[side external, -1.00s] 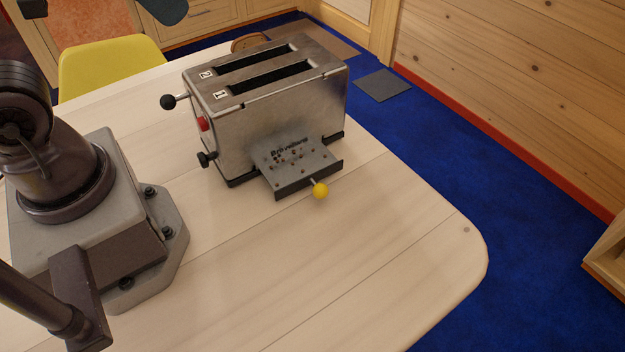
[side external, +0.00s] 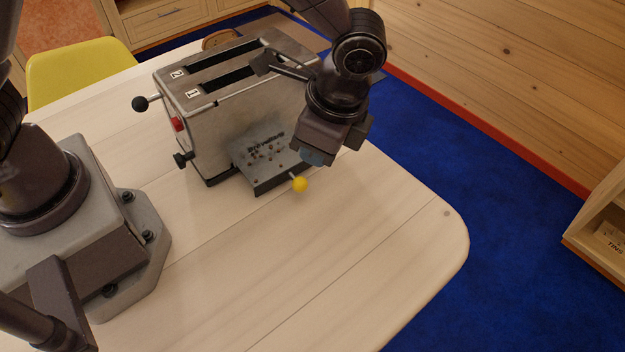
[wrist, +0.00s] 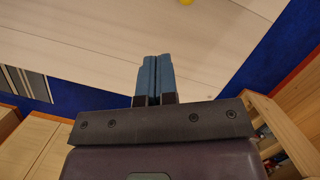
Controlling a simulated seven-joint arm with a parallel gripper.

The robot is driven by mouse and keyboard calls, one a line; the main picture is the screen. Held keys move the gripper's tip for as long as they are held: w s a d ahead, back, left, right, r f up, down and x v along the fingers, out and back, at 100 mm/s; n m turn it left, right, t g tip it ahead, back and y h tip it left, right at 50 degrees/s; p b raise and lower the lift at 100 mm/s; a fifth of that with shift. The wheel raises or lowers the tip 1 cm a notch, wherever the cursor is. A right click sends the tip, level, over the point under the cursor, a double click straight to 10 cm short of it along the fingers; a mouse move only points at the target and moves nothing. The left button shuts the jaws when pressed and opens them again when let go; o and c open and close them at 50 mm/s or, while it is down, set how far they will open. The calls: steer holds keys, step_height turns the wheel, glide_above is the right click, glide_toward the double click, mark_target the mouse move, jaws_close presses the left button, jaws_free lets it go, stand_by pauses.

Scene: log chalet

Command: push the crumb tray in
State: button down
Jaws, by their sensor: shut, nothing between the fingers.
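The metal toaster (side external: 225,125) stands on the pale wooden table. Its crumb tray (side external: 262,180) sticks out from the low part of its near side, with dark crumbs on top. A yellow ball knob (side external: 300,184) on a short stem is at the tray's outer edge; a sliver of yellow shows at the top edge of the wrist view (wrist: 186,2). My gripper (side external: 313,158) is just right of and behind the knob, its blue fingertips pointing down. It hides the tray's right end; I cannot tell whether it touches the tray. In the wrist view its blue fingers (wrist: 154,75) are shut and empty.
The toaster has a black ball lever (side external: 140,103), a red button (side external: 177,124) and a black knob (side external: 181,160) on its left end. The table (side external: 330,250) is clear in front of the tray. A yellow chair (side external: 80,72) stands behind the table.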

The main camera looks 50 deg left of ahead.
mark_target(300, 177)
steer(key=w+f+m, duration=0.1)
steer(key=f, duration=0.3)
steer(key=w+f+m, duration=0.1)
steer(key=f, duration=0.3)
steer(key=w+f+m, duration=0.1)
steer(key=f+m, duration=0.1)
steer(key=f, duration=0.2)
steer(key=shift+f+y, duration=0.2)
steer(key=shift+y, duration=0.1)
steer(key=shift+s+a+f, duration=0.1)
steer(key=shift+s+a, duration=0.1)
steer(key=shift+a, duration=1)
steer(key=shift+s+a+f+t, duration=0.15)
steer(key=shift+a+t, duration=0.15)
steer(key=shift+a, duration=0.35)
steer(key=shift+a, duration=0.1)
steer(key=a, duration=0.3)
steer(key=shift+a, duration=0.4)
steer(key=shift+d, duration=0.15)
